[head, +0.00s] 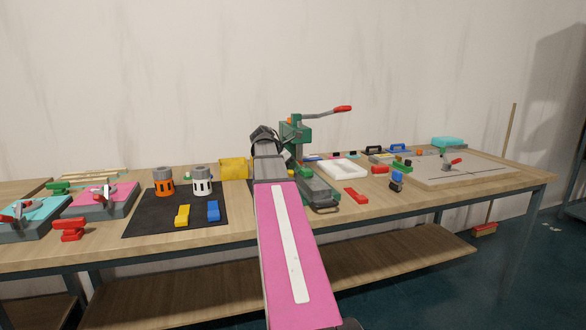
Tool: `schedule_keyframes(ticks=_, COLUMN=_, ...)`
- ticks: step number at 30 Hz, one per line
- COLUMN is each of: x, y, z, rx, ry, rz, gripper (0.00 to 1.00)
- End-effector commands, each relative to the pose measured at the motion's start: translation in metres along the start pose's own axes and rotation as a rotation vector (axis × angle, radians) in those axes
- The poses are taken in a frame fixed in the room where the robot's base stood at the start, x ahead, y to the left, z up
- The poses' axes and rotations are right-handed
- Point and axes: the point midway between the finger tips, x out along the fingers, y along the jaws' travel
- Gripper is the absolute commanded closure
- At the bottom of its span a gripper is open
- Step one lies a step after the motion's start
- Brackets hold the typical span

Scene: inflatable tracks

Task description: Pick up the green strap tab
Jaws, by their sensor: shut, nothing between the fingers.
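Two small green pieces could be the green strap tab, and I cannot tell which it is. Another green piece (400,165) lies on the right, close to small red and black items. My gripper (266,138) is at the far end of my pink arm, over the middle of the bench in front of the green press. It is shut and empty, apart from both green pieces. Its fingertips are small and mostly hidden by my wrist.
The green press (296,135) with a red-tipped lever stands beside my gripper. A black mat (150,225) holds orange and white cylinders, a yellow tab and a blue tab. A white tray (343,172) and red tab (355,196) lie to the right. Bare wood shows at the front right.

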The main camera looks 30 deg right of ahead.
Motion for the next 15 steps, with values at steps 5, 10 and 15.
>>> schedule_keyframes(ticks=5, x=0.005, y=0.000, z=0.005, rx=0.001, ry=0.000, rz=-0.001, gripper=1.00)
schedule_keyframes(ticks=10, x=0.018, y=0.000, z=0.018, rx=0.001, ry=0.001, rz=-0.002, gripper=1.00)
schedule_keyframes(ticks=15, x=0.019, y=0.000, z=0.019, rx=0.000, ry=0.001, rz=0.000, gripper=1.00)
